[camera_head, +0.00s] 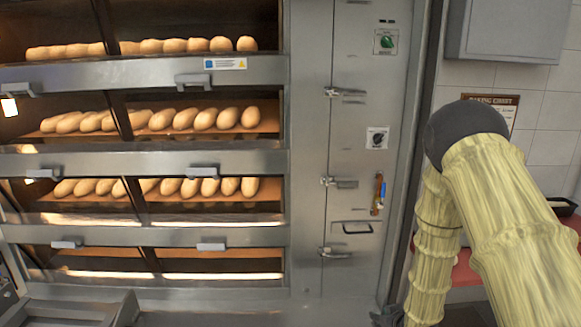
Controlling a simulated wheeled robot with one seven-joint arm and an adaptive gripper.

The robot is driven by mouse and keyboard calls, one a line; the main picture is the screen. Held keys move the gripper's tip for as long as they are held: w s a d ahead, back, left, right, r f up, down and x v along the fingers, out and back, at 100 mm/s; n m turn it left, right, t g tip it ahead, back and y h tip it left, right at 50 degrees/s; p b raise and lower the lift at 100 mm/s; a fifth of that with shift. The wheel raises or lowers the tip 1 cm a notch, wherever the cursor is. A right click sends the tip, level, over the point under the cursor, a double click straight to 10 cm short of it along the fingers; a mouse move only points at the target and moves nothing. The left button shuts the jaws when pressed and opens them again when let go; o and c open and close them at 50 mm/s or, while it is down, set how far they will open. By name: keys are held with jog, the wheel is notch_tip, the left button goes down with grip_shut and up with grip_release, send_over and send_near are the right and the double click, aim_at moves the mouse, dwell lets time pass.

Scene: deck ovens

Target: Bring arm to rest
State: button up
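My arm (520,245), in a pale yellow ribbed sleeve with a dark grey elbow joint, is bent on the right side of the picture. Its forearm hangs down in front of the oven's right edge and a red surface. At its lower end a small dark part, which looks like my gripper (387,316), shows at the bottom edge of the picture. Most of it is cut off, so its fingers and anything in them are hidden.
A steel deck oven (308,150) fills the left and middle, with several decks of bread loaves (205,118) behind glass doors with handles. A red surface (465,272) lies behind my forearm. A grey wall box (510,28) hangs above my elbow, near a baking chart (500,104).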

jog(key=s+a+f+m+g, duration=0.1)
jog(key=s+f+g, duration=0.1)
jog(key=s+f, duration=0.65)
jog(key=s+a+f+m+g, duration=0.1)
jog(key=s+a+f+g, duration=0.3)
jog(key=s, duration=0.8)
jog(key=s+f+g, duration=0.1)
jog(key=s+f, duration=0.2)
jog(key=s, duration=0.9)
jog(key=s+f+m+g+h+b, duration=0.1)
jog(key=s+f+g, duration=0.1)
jog(key=s, duration=1.1)
jog(key=shift+a+f+g, duration=0.25)
jog(key=shift+f+g, duration=0.05)
jog(key=shift+f, duration=0.15)
jog(key=shift+w, duration=0.1)
jog(key=shift+c, duration=0.2)
